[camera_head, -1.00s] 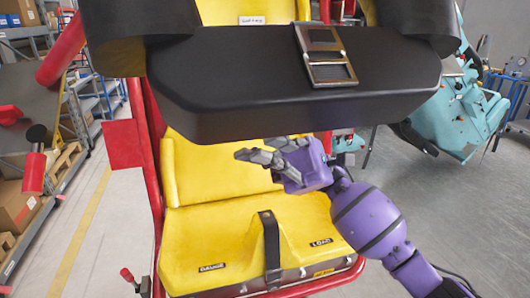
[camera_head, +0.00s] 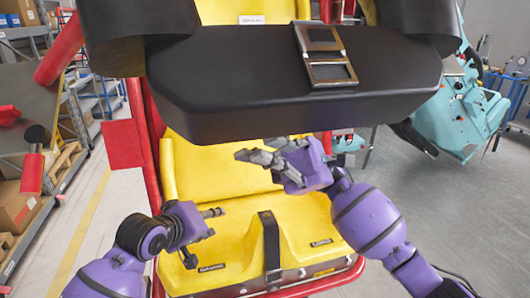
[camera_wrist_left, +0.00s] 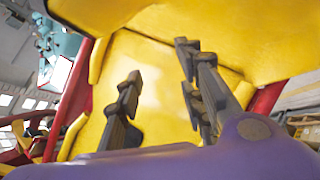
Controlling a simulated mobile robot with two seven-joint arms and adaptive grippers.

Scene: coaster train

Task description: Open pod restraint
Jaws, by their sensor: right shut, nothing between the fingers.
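The pod restraint (camera_head: 300,95) is a thick black padded bar with a metal buckle (camera_head: 325,55). It lies across the front of the yellow seat (camera_head: 225,240), above the seat cushion. My left gripper (camera_head: 207,238) is open and empty, low over the left of the seat and below the restraint. In the left wrist view its two fingers (camera_wrist_left: 158,60) stand apart before yellow padding, with nothing between them. My right gripper (camera_head: 242,156) is shut and empty, just below the restraint's underside, pointing left. It does not appear to grip the bar.
A black strap (camera_head: 271,250) stands up from the middle of the seat front. The red frame (camera_head: 140,130) runs along the seat's left side. A teal machine (camera_head: 460,115) stands at the right. Shelves with boxes (camera_head: 15,205) line the left; grey floor is clear at right.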

